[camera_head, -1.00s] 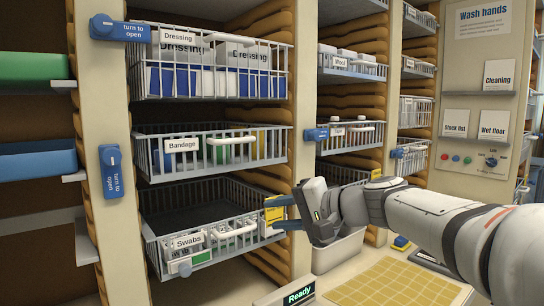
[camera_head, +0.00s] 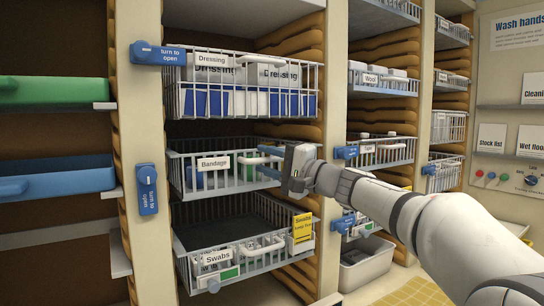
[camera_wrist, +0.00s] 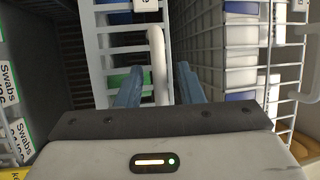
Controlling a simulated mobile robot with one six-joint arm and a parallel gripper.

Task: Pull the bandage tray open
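The bandage tray (camera_head: 233,186) is a light wire basket labelled "Bandage" (camera_head: 213,163), in the middle of the near column. Its white handle (camera_head: 250,160) is on the right part of its front. My gripper (camera_head: 266,163) is at this handle, coming from the right. In the wrist view the handle (camera_wrist: 158,62) stands between my two blue fingers (camera_wrist: 160,68), with a gap visible on each side. My gripper is open and not closed on it. The blue "turn to open" latch (camera_head: 147,188) left of the tray points vertically.
The Dressing tray (camera_head: 245,103) is above. The Swabs tray (camera_head: 232,275) below stands pulled out, with a yellow tag (camera_head: 302,228) at its right. Another blue latch (camera_head: 155,53) lies horizontal beside the Dressing tray. Further trays (camera_head: 385,155) are on the right.

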